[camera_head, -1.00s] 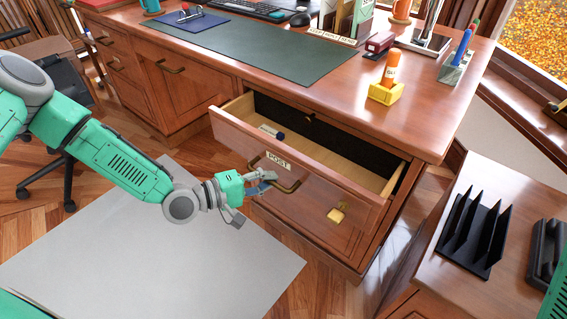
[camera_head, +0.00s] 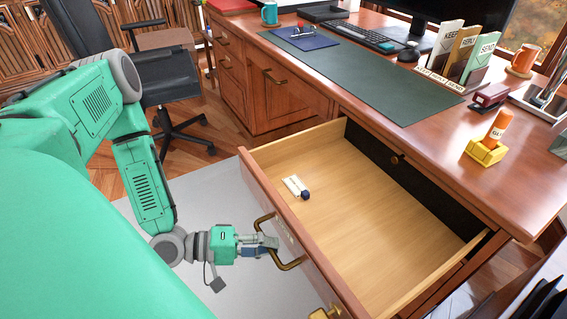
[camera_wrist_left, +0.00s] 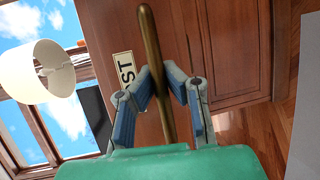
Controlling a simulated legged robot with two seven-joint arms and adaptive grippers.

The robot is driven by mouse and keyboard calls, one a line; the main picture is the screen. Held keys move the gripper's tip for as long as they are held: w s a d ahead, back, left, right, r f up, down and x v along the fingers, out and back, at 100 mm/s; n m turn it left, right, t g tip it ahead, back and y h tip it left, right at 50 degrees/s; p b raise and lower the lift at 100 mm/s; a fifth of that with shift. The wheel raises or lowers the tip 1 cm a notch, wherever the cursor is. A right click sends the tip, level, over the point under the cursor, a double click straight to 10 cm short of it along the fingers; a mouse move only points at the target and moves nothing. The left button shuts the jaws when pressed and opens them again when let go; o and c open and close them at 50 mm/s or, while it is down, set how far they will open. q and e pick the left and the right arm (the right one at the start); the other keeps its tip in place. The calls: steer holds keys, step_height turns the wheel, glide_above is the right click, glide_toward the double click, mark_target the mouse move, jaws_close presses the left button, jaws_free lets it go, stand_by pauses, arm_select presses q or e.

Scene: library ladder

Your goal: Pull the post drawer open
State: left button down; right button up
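The post drawer (camera_head: 375,225) stands far out of the wooden desk, its pale interior in full view in the head view. Its brass handle (camera_head: 291,266) is on the front panel. My left gripper (camera_head: 272,243) is at this handle. In the left wrist view the brass handle (camera_wrist_left: 149,35) runs between the fingers, and the fingertips (camera_wrist_left: 164,76) close in on it from both sides. Part of the POST label (camera_wrist_left: 125,68) shows beside them. My right gripper is not in view.
A small dark-capped bottle (camera_head: 297,188) lies in the drawer. The desk top (camera_head: 430,130) carries a green mat, a keyboard, sorting slots and a yellow glue holder (camera_head: 487,151). An office chair (camera_head: 165,85) stands behind my left arm. A black rack (camera_head: 540,300) is at the lower right.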

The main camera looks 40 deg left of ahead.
arm_select(q)
steer(key=shift+a, duration=0.35)
steer(key=c, duration=1.6)
jaws_free()
steer(key=shift+f, duration=0.1)
steer(key=shift+s+a, duration=0.1)
steer(key=shift+a, duration=0.05)
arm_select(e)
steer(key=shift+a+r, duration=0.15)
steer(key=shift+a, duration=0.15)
arm_select(q)
steer(key=shift+s+d, duration=0.1)
steer(key=shift+d, duration=0.1)
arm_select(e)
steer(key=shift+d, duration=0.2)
arm_select(q)
steer(key=v, duration=1.2)
steer(key=shift+a+f, duration=0.1)
steer(key=shift+a, duration=0.05)
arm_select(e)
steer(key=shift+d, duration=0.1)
